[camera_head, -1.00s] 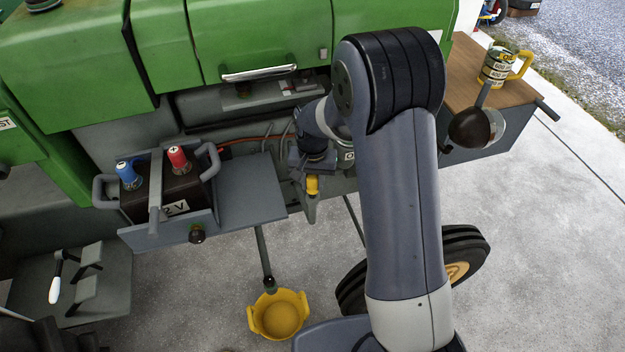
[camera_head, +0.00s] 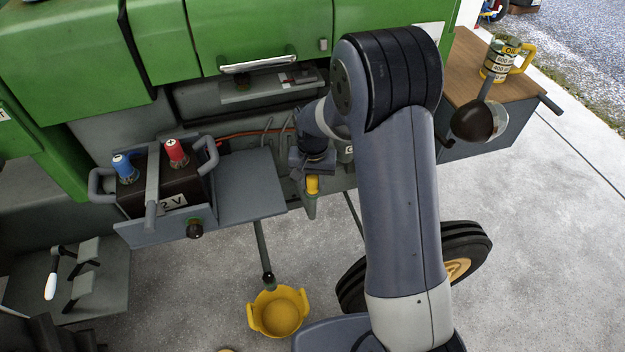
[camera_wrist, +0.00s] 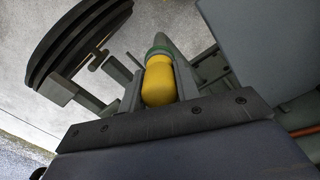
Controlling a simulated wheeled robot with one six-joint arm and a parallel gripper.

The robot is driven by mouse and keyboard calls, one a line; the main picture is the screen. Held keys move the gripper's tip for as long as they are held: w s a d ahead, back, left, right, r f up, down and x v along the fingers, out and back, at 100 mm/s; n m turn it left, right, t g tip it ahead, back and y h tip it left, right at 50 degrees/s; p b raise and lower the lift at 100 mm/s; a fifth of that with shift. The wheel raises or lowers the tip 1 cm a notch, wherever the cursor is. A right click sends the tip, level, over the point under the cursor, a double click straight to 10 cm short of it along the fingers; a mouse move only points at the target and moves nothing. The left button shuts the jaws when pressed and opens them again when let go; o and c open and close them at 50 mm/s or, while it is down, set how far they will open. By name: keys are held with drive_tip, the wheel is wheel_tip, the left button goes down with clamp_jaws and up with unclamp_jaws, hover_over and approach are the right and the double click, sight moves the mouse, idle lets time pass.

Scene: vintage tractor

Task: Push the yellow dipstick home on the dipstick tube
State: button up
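The yellow dipstick (camera_head: 312,184) shows as a small yellow piece below my wrist, at the tractor's side. In the wrist view its rounded yellow handle (camera_wrist: 158,82) stands between the grey fingers of my gripper (camera_wrist: 160,74), with no clear gap on either side. A green ring (camera_wrist: 158,50) shows just beyond the handle; I cannot tell whether it belongs to the dipstick or the tube. The dipstick tube is mostly hidden behind the handle and fingers. My gripper (camera_head: 311,198) points downward in the head view, partly hidden by my arm.
A battery (camera_head: 165,190) with red and blue terminals sits on a grey shelf (camera_head: 250,185) to the left. A yellow pan (camera_head: 278,312) lies on the floor below. An oil jug (camera_head: 500,60) stands on a wooden-topped bench at right. The green hood (camera_head: 260,35) is above.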

drive_tip(key=o, duration=0.5)
drive_tip(key=shift+c, duration=0.2)
wheel_tip(320, 180, up, 11)
drive_tip(key=shift+f+b, duration=0.1)
drive_tip(key=shift+b, duration=0.3)
wheel_tip(320, 180, down, 11)
drive_tip(key=shift+r+p, duration=0.2)
drive_tip(key=shift+p, duration=0.25)
drive_tip(key=shift+r+p, duration=0.4)
drive_tip(key=shift+r, duration=0.1)
drive_tip(key=shift+r, duration=0.1)
